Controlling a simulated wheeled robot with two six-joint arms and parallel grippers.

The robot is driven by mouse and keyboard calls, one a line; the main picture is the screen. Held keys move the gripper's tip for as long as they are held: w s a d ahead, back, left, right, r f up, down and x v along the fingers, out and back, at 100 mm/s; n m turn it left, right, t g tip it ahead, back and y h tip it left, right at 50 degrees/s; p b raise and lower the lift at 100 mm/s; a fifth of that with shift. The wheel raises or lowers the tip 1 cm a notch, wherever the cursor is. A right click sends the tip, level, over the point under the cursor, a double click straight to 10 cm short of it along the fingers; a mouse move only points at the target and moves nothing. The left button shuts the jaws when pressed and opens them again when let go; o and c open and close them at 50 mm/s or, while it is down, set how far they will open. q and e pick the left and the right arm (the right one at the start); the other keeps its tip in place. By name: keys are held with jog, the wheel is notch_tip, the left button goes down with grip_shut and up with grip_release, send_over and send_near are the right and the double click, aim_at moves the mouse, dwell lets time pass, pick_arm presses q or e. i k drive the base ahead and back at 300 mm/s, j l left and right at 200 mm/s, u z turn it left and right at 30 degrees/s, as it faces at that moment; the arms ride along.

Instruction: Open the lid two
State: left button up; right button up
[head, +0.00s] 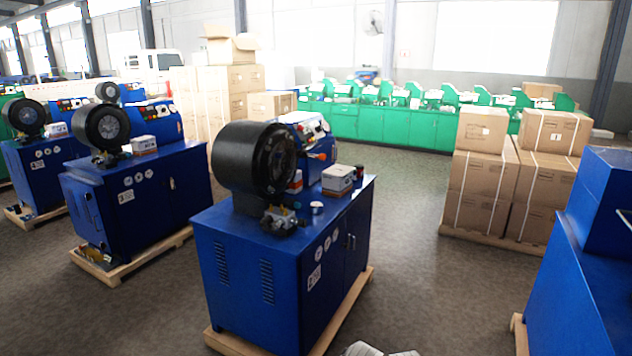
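I cannot make out which part is lid two; no lid marked as such shows in the head view. The nearest blue crimper (262,270) stands in the middle, with a large black round head (250,160) on top. Its front doors look closed. A small box (340,178) sits on its top at the right, and a small round cup-like item (316,208) stands near the front edge.
More blue crimpers (133,200) stand on pallets at the left. Strapped cartons (480,180) sit on a pallet at the right, near a blue cabinet (580,270). Green benches (385,125) line the back. Bare floor (410,250) lies between the middle crimper and the right side.

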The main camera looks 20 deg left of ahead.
aim_at(337, 169)
jog(key=i+l+u, duration=0.15)
jog(key=u, duration=0.2)
jog(key=i+l+u, duration=0.45)
jog(key=i+l, duration=0.2)
jog(key=i+l+u, duration=0.1)
jog(key=i+l, duration=0.2)
jog(key=l, duration=0.15)
jog(key=i+l+u, duration=0.1)
jog(key=i+l, duration=0.15)
jog(key=l, duration=0.15)
jog(key=i+l, duration=0.25)
jog(key=l, duration=0.15)
jog(key=i+l, duration=0.45)
jog(key=l, duration=0.2)
jog(key=i+l, duration=0.25)
jog(key=k+j, duration=0.35)
jog(key=u, duration=0.5)
jog(key=i+l+u, duration=0.1)
jog(key=l+u, duration=0.5)
jog(key=l, duration=0.15)
jog(key=l+u, duration=0.45)
jog(key=l, duration=1.8)
